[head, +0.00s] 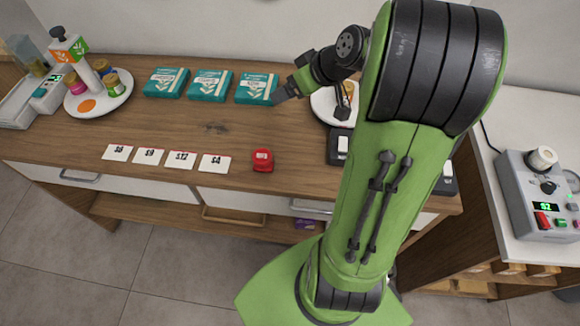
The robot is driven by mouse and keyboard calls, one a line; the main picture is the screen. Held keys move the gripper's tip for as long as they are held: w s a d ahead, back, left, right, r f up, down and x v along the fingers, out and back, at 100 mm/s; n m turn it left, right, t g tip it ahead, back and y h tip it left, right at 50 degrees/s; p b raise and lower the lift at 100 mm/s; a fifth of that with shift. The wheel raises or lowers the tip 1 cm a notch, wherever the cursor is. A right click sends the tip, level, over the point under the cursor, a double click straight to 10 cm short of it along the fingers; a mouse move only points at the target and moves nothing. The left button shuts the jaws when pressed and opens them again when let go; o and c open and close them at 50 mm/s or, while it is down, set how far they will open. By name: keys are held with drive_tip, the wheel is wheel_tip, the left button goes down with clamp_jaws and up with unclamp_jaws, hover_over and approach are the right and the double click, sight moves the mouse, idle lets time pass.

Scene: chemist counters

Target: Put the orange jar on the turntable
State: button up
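Several jars stand around the post: a pink one (77,87), and a yellow-green one (114,84) at the right. I cannot make out the orange jar for sure. A second white round plate (322,104) stands behind my arm, with a small orange-brown bit on it, mostly hidden.
Several price cards (148,156) and a red block (263,160) lie at the front edge. A grey device (545,195) is on the right counter. The middle of the wooden counter is mostly clear.

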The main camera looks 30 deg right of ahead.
drive_tip(key=s+a+r+g+h, duration=0.15)
drive_tip(key=s+a+r, duration=0.25)
drive_tip(key=s+a, duration=0.7)
drive_tip(key=s+a+m, duration=0.2)
drive_tip(key=s+a, duration=0.1)
drive_tip(key=s, duration=0.6)
drive_tip(key=shift+g+h, duration=0.35)
drive_tip(key=shift+h, duration=0.1)
drive_tip(key=shift+s+a+f, duration=0.1)
